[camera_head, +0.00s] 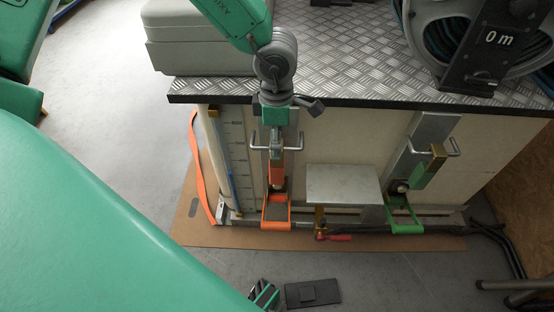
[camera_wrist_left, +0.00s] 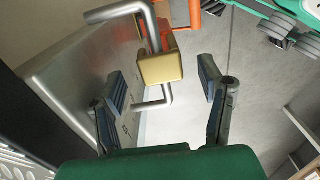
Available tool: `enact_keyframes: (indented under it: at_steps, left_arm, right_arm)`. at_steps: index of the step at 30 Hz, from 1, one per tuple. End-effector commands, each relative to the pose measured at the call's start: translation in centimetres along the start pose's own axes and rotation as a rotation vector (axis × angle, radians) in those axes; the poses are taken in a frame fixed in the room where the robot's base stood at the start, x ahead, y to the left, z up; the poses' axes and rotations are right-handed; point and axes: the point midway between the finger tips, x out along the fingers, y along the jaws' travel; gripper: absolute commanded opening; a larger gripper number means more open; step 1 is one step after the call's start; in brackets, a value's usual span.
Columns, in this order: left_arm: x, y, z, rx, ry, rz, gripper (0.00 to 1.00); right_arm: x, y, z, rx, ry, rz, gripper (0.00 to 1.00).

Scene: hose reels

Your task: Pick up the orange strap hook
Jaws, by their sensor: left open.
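The orange strap hook appears to be the upright piece with an orange arm (camera_head: 277,172) on the panel below the deck edge. A bent steel bar and a yellow block (camera_wrist_left: 160,66) are at its upper end. An orange bracket (camera_head: 276,212) is at its foot. My left gripper (camera_head: 287,106) comes down over the deck edge, just above the bar. In the left wrist view its fingers (camera_wrist_left: 162,98) are spread apart with nothing between them. The yellow block is beyond the fingertips, and I see no contact.
A similar green hook (camera_head: 420,176) is to the right. A loose orange strap (camera_head: 199,172) hangs at the left. A grey plate (camera_head: 343,183) sits between the hooks. The metal deck (camera_head: 350,60) carries a grey case (camera_head: 196,52) and a hose reel (camera_head: 425,40).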

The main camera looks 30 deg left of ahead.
Motion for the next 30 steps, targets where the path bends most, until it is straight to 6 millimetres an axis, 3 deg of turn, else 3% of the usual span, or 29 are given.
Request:
enact_keyframes:
  at_steps: [1, 3, 11, 16, 17, 30]
  left_arm:
    - [1.4, 0.0, 0.0, 0.001, 0.001, -0.001, 0.62]
    - [2.2, 0.0, 0.0, 0.002, 0.001, 0.000, 0.62]
    - [2.3, 0.0, 0.0, 0.001, -0.001, 0.000, 0.62]
    - [2.3, 0.0, 0.0, 0.001, -0.001, 0.000, 0.06]
    - [2.3, 0.0, 0.0, 0.001, -0.001, 0.000, 0.00]
    - [1.9, 0.0, -0.1, 0.001, -0.001, 0.000, 0.00]
  right_arm:
    - [1.0, 0.0, 0.1, 0.000, 0.000, 0.000, 0.40]
    - [1.5, 0.0, 0.1, 0.000, -0.001, 0.000, 0.40]
    - [1.4, 0.0, 0.1, 0.000, 0.000, 0.000, 0.40]
    - [1.4, 0.0, 0.1, 0.000, 0.000, 0.000, 0.40]
    - [1.4, 0.0, 0.1, 0.000, 0.000, 0.000, 0.40]
    - [0.8, 0.0, 0.1, 0.000, 0.000, 0.000, 0.40]
